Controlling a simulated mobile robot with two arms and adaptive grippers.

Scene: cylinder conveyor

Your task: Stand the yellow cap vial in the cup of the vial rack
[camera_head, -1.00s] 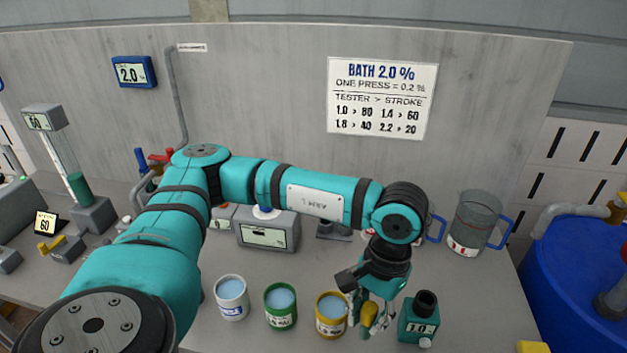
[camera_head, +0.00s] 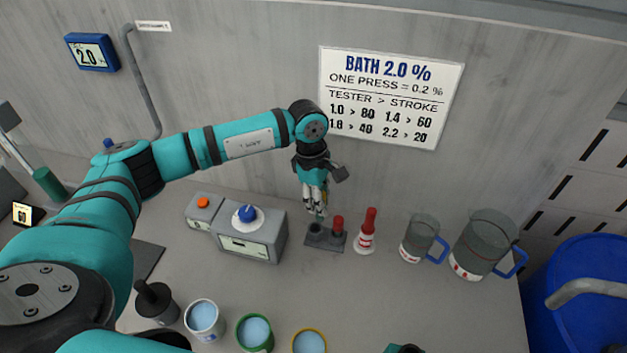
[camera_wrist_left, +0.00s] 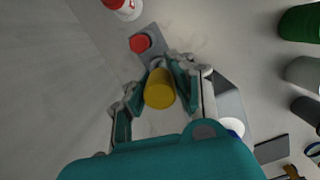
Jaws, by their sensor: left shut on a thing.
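My left gripper (camera_head: 315,205) points down over the left part of the dark vial rack (camera_head: 325,246). It is shut on the yellow cap vial (camera_wrist_left: 159,88), whose yellow cap shows between the fingers in the left wrist view. The vial's lower end is mostly hidden there. In the head view the fingertips are just above the rack's left cup (camera_head: 315,229); I cannot tell whether the vial touches it. A red-capped vial (camera_head: 338,225) stands in the rack's other place and shows in the wrist view (camera_wrist_left: 139,43).
A red and white bottle (camera_head: 366,234) stands close right of the rack. A grey device with a blue knob (camera_head: 247,215) is close left. Two grey jugs (camera_head: 419,238) (camera_head: 482,246) stand farther right. Several paint cups (camera_head: 205,318) line the front. The table between is clear.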

